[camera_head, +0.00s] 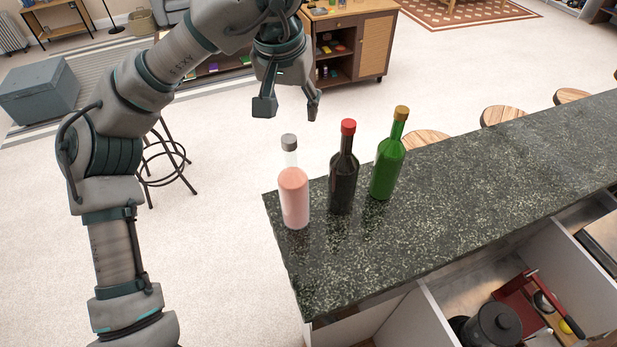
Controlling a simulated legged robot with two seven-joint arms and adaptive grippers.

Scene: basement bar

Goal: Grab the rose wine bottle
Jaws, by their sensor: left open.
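The rose wine bottle (294,197) is clear with pink wine and a grey cap. It stands upright near the left end of the dark granite counter (450,210). My left gripper (288,112) is open and empty, pointing down. In the picture its fingers appear just above the rose bottle's cap, with a gap between them. How far apart they are in depth I cannot tell. My right gripper is not in view.
A dark bottle with a red cap (343,172) and a green bottle (387,160) stand right of the rose bottle. Stools (503,115) line the counter's far side. An open drawer (470,285) holds a dark pot (493,325). The counter's right part is clear.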

